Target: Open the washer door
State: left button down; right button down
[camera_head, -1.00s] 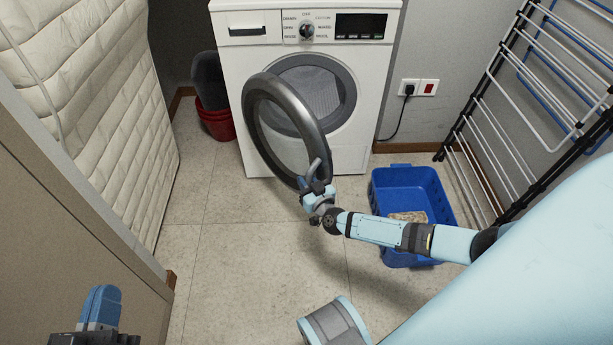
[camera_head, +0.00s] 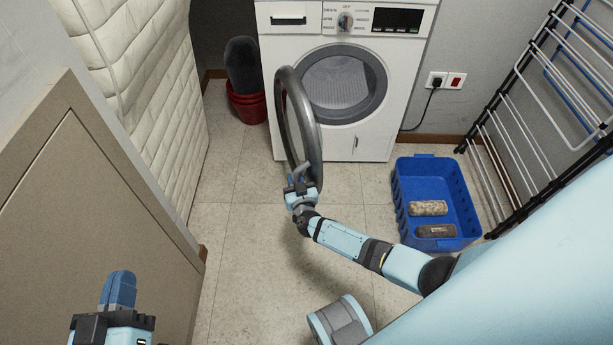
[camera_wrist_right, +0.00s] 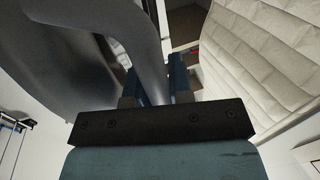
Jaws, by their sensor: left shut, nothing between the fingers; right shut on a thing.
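The white washer (camera_head: 340,140) stands at the back in the head view. Its round grey door (camera_head: 311,120) is swung wide open on its left side, seen nearly edge-on, and the drum opening (camera_head: 343,84) shows fully. My right gripper (camera_head: 300,184) is shut on the door's handle at the lower front of the ring. In the right wrist view the grey handle (camera_wrist_right: 140,55) runs down to the blue fingers (camera_wrist_right: 160,85); the body of the gripper hides the exact contact. My left gripper (camera_head: 119,290) is shut and empty at the lower left, far from the washer.
A blue crate (camera_head: 402,190) holding two items stands right of the washer, near a drying rack (camera_head: 520,130). A quilted mattress (camera_head: 150,90) and a brown panel (camera_head: 90,220) line the left side. The floor between is clear.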

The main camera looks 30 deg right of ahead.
jog(key=shift+w+a, duration=0.3)
jog(key=shift+a, duration=0.35)
jog(key=shift+w+a, duration=0.25)
jog(key=shift+a, duration=0.35)
jog(key=shift+w+a, duration=0.3)
jog(key=shift+a, duration=0.35)
pick_arm(q)
jog(key=shift+d+r, duration=0.1)
jog(key=shift+r, duration=0.05)
pick_arm(e)
jog(key=c, duration=1.3)
grip_release()
